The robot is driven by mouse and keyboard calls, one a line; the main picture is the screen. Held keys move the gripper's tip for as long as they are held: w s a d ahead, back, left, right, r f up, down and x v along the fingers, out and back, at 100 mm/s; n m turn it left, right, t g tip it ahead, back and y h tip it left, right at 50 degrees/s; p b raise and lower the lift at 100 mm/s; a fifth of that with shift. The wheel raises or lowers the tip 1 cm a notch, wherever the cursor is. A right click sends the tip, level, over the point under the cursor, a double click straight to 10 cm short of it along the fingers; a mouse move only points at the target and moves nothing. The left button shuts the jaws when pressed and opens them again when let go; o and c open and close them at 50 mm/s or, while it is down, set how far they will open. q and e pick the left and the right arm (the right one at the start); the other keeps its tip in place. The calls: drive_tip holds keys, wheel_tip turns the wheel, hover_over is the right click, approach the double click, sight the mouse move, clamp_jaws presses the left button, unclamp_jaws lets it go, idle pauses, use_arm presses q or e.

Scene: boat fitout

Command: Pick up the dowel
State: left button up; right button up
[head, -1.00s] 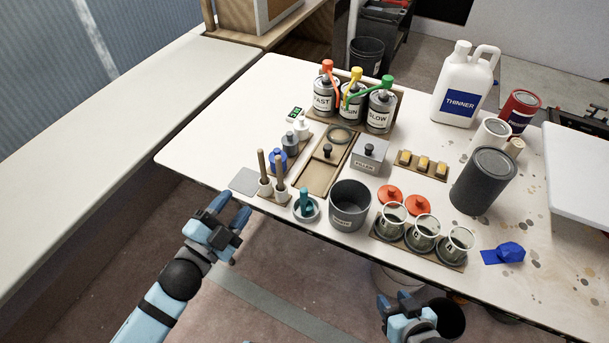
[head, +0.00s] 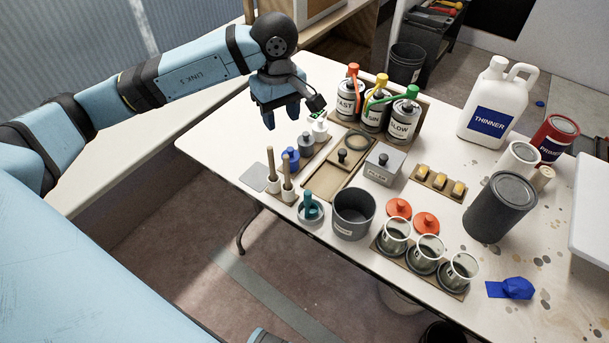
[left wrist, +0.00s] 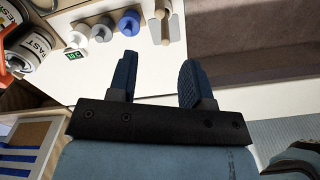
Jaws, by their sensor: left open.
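Two light wooden dowels (head: 271,162) (head: 287,170) stand upright side by side in white holders on a small board near the table's left front edge. In the left wrist view, the light wooden dowel tops (left wrist: 162,12) show at the upper middle, beyond the fingers. My left gripper (head: 287,115) is open and empty. It hangs fingers down above the table's left part, behind the dowels and apart from them. In the left wrist view its two fingers (left wrist: 158,65) are spread over bare table. My right gripper is not in view.
Small bottles (head: 306,143) stand just behind the dowels. A grey pot (head: 352,220) and a teal-handled tool (head: 310,207) in a dish are to their right. Pump cans (head: 347,97) stand farther back. A flat grey pad (head: 254,177) lies left of the dowels; the table there is otherwise clear.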

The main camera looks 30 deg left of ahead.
sight(286, 155)
use_arm(q)
drive_tip(key=f, duration=1.2)
drive_tip(key=shift+s+d+f, duration=0.1)
drive_tip(key=shift+d+f, duration=0.3)
drive_tip(key=shift+f, duration=0.4)
clamp_jaws()
